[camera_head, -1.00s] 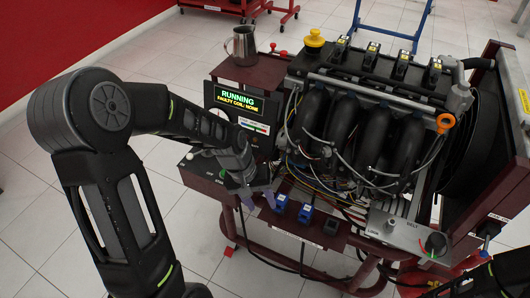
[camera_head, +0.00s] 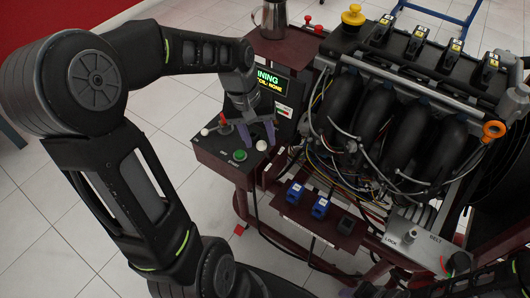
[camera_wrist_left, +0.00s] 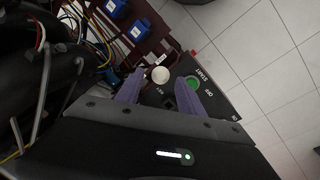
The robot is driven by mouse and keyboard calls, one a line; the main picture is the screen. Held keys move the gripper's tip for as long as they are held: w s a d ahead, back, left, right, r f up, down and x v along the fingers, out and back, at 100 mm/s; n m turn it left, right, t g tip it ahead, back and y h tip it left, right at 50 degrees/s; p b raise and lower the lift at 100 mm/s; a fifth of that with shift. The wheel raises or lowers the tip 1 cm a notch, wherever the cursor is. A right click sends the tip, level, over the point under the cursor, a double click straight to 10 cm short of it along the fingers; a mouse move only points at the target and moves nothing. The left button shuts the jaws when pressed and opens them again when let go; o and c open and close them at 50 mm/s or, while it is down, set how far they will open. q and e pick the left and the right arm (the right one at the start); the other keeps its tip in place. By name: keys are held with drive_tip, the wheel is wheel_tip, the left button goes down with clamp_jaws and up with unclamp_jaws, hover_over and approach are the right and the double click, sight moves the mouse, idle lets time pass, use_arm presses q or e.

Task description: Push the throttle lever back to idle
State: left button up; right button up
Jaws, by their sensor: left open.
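A white round knob (camera_head: 261,145), which appears to be the throttle lever's end, stands on the right part of the dark red control box (camera_head: 215,158). My left gripper (camera_head: 262,143) is open and points down over the box, with its purple fingers on either side of the knob. In the left wrist view the knob (camera_wrist_left: 160,74) shows between the open fingertips (camera_wrist_left: 161,77). I cannot tell whether a finger touches it. The lever's shaft is mostly hidden. My right gripper is not in view.
A green START button (camera_head: 240,155) is close left of the knob. A red switch (camera_head: 223,119) and another white knob (camera_head: 205,132) are farther left. The display (camera_head: 270,83) stands behind. Blue connectors (camera_head: 320,207) and loose wires are to the right.

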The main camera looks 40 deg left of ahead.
sight(264, 151)
use_arm(q)
drive_tip(key=f, duration=0.4)
drive_tip(key=d+f+b, duration=0.1)
drive_tip(key=f, duration=0.2)
drive_tip(key=shift+w+d+f, duration=0.1)
drive_tip(key=shift+w, duration=0.25)
clamp_jaws()
idle(1.1)
